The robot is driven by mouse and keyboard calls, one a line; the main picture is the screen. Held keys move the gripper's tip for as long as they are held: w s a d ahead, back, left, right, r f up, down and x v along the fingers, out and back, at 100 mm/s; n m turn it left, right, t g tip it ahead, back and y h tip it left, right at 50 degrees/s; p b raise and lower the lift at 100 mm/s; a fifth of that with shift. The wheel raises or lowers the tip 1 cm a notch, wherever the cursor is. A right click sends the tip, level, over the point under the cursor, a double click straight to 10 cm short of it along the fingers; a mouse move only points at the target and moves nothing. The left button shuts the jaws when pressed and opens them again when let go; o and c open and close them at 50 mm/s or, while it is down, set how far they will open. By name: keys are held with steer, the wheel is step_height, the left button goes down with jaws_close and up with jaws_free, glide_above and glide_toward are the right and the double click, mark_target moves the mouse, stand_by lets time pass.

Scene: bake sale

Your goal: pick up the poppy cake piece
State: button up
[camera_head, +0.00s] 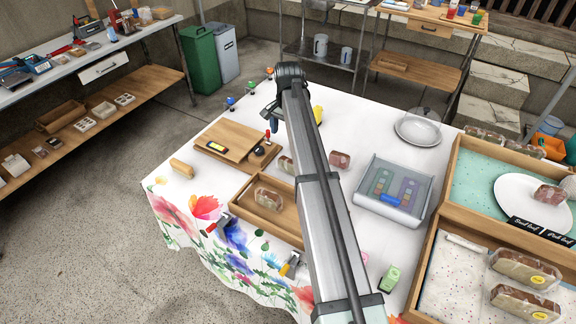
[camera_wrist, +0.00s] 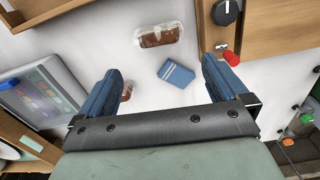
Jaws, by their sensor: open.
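I cannot tell for sure which wrapped piece is the poppy cake. A clear-wrapped brown piece (camera_head: 287,163) lies on the white tablecloth left of my arm; a reddish-brown one (camera_head: 339,160) lies to its right. Another wrapped piece (camera_head: 268,198) lies in a wooden tray (camera_head: 235,205). In the wrist view a wrapped brown piece (camera_wrist: 158,35) lies beyond the fingertips, and another (camera_wrist: 127,91) is partly hidden by the left finger. My gripper (camera_wrist: 160,66) is open, with its blue fingers apart and nothing held, above the table. My arm hides part of the head view.
A small blue box (camera_wrist: 176,73) lies between the fingers' directions. A wooden board with a black knob (camera_wrist: 227,11) and red-topped lever (camera_wrist: 231,57) stands at right. A clear-lidded case (camera_head: 393,187) and wooden crates (camera_head: 445,190) stand to the right in the head view.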

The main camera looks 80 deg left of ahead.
mark_target(288, 159)
step_height(288, 159, down, 14)
steer(key=shift+d+r, duration=0.1)
steer(key=shift+r, duration=0.05)
stand_by(0.7)
steer(key=shift+c, duration=0.4)
steer(key=c, duration=0.3)
